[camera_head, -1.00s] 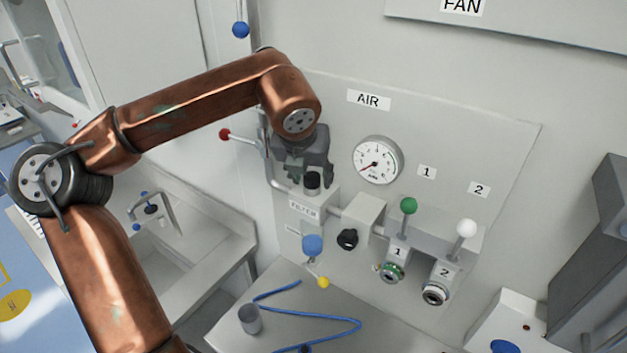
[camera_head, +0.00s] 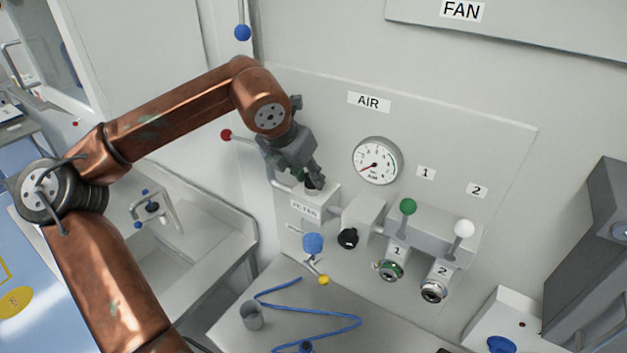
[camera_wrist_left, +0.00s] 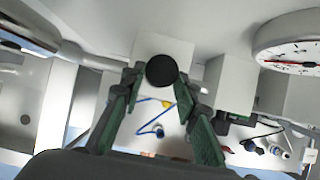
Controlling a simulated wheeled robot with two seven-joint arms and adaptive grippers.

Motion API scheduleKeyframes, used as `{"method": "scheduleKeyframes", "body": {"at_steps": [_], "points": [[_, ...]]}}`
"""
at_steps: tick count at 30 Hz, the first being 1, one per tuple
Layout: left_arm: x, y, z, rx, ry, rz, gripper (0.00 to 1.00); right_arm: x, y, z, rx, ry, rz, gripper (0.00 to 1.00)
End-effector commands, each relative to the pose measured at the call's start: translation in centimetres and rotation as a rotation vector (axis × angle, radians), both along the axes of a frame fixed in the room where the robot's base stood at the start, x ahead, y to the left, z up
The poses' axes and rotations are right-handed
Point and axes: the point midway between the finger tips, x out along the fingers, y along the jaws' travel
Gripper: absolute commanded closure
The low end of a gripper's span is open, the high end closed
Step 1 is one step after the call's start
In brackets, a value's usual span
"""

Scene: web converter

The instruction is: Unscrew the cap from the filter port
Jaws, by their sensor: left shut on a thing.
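The white filter block (camera_head: 308,208), labelled FILTER, is mounted on the wall panel under the AIR sign. The black round cap (camera_head: 314,185) is at its top and is partly hidden by my fingers. In the left wrist view the cap (camera_wrist_left: 161,71) sits between my fingertips, with the white block (camera_wrist_left: 178,44) around and behind it. My left gripper (camera_head: 314,178) comes down tilted from the upper left and is shut on the cap. Whether the cap still touches the port is hard to tell. My right gripper is in neither view.
A pressure gauge (camera_head: 377,161) is right of the filter. A white regulator block (camera_head: 364,212) with a black knob (camera_head: 348,238) sits beside it. Green (camera_head: 408,206) and white (camera_head: 464,229) ball levers are further right. A red ball lever (camera_head: 226,135) is near my left wrist.

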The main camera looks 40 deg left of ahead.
Motion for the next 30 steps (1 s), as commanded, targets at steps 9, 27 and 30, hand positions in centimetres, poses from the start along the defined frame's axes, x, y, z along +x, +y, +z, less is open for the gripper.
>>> {"method": "scheduleKeyframes", "body": {"at_steps": [9,27,30], "points": [[0.0,0.0,0.0,0.0,-0.001,0.0,1.0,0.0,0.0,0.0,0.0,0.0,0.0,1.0],[0.2,-0.5,-0.1,0.004,-0.001,0.313,1.0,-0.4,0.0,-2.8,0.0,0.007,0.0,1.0],[0.2,-0.6,0.0,0.001,-0.001,0.346,1.0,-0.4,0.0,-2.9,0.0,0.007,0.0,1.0]]}}
